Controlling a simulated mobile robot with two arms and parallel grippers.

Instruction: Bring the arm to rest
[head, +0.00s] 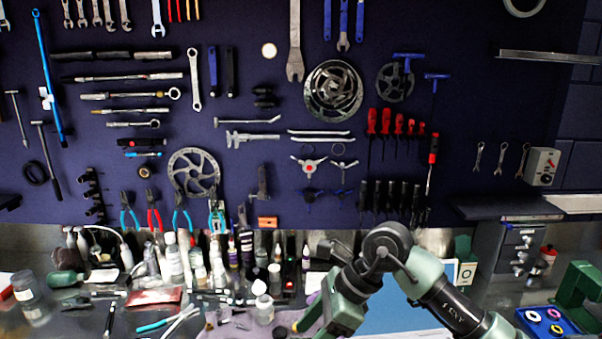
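My arm (440,290) comes in from the lower right and bends at a dark joint near the middle of the head view. Its forearm points down and out of the bottom edge, so its gripper and fingertips are out of frame. I cannot see whether it holds anything. My other arm and its gripper do not show. The arm stands in front of the bench, close to a light blue surface (400,318).
A dark tool wall (250,150) with wrenches, discs and screwdrivers fills the back. Bottles (175,260) and loose tools crowd the bench on the left. At the right are a grey drawer cabinet (515,250), a blue tray (528,318) and a green stand (580,290).

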